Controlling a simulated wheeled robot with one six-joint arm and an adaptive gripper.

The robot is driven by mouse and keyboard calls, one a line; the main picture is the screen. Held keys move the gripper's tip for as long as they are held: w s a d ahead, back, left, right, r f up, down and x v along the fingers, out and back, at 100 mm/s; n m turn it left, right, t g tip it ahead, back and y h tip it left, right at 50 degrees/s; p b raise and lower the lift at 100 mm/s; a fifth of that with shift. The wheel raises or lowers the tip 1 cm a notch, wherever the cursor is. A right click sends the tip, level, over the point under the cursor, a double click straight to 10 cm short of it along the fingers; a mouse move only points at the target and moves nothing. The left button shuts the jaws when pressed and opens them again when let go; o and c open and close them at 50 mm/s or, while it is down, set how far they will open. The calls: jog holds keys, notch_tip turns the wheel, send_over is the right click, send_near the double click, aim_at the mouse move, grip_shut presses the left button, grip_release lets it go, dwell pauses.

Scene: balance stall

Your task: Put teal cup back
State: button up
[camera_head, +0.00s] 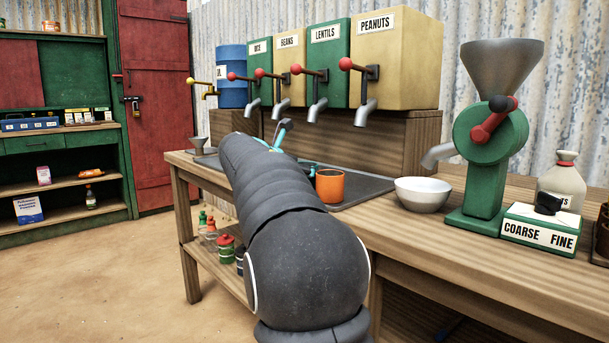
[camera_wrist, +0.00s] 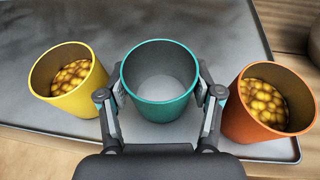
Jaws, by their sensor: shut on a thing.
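The teal cup (camera_wrist: 160,105) is in the middle of the wrist view, upright and empty, over the dark tray (camera_wrist: 222,25). My gripper (camera_wrist: 160,98) is shut on it, with one finger on each side. I cannot tell whether the cup's base touches the tray. In the head view my arm hides most of the teal cup; a teal bit (camera_head: 307,165) shows just left of the orange cup (camera_head: 330,186).
In the wrist view a yellow cup (camera_wrist: 60,105) stands close on the left and the orange cup on the right, both holding round yellow pieces. A white bowl (camera_head: 422,194), a green grinder (camera_head: 487,160) and labelled dispensers (camera_head: 327,60) with spouts stand around the tray.

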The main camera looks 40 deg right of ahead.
jog(key=shift+f, duration=0.1)
jog(key=o, duration=1.2)
jog(key=shift+r, duration=0.2)
jog(key=p+v, duration=0.1)
jog(key=v, duration=1.1)
jog(key=shift+f, duration=0.15)
jog(key=shift+a, duration=0.1)
